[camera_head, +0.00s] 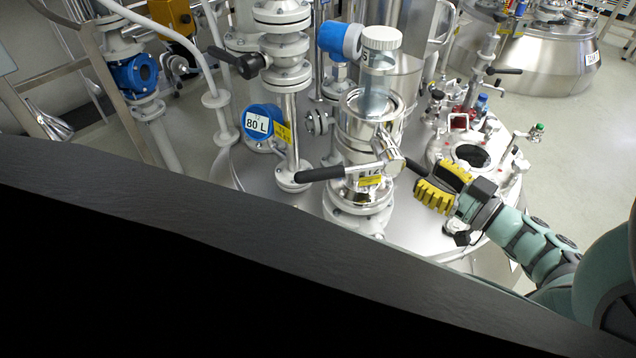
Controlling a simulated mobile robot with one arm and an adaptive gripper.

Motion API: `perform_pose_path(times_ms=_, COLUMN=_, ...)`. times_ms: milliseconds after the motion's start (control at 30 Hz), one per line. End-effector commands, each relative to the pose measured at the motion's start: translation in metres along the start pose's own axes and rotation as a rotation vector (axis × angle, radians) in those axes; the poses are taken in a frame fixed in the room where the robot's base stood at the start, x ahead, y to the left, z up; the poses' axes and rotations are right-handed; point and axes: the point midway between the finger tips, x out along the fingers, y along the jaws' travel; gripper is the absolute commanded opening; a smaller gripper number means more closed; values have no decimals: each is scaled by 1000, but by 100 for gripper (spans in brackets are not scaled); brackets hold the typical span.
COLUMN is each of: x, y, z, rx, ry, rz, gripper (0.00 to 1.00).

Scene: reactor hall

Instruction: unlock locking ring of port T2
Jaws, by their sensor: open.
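A steel port (352,150) stands on the vessel lid in the middle of the view. A metal clamp-like ring piece (388,152) is on its right side, and a black lever handle (320,174) sticks out to the left. A small label on the port is not clearly legible, so I cannot confirm that it is T2. A clear container with a white cap (381,42) stands upright on the port. My gripper (428,184), with yellow finger pads, is open just right of the port. A dark bar reaches from the ring piece towards the pads; whether it lies between them is unclear.
An open round hatch (472,155) with fittings lies behind my gripper. Another steel vessel (550,55) is at the back right. A dark edge covers the lower left.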

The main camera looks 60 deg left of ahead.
Motion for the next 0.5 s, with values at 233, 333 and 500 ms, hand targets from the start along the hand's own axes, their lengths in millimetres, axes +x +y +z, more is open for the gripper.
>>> perform_pose_path(times_ms=233, x=45, y=-3, z=0, rx=-1, ry=5, rz=-10, gripper=44)
perform_pose_path(times_ms=333, x=54, y=-3, z=0, rx=0, ry=3, rz=-9, gripper=44)
perform_pose_path(times_ms=500, x=60, y=-2, z=0, rx=0, ry=0, rz=-6, gripper=44)
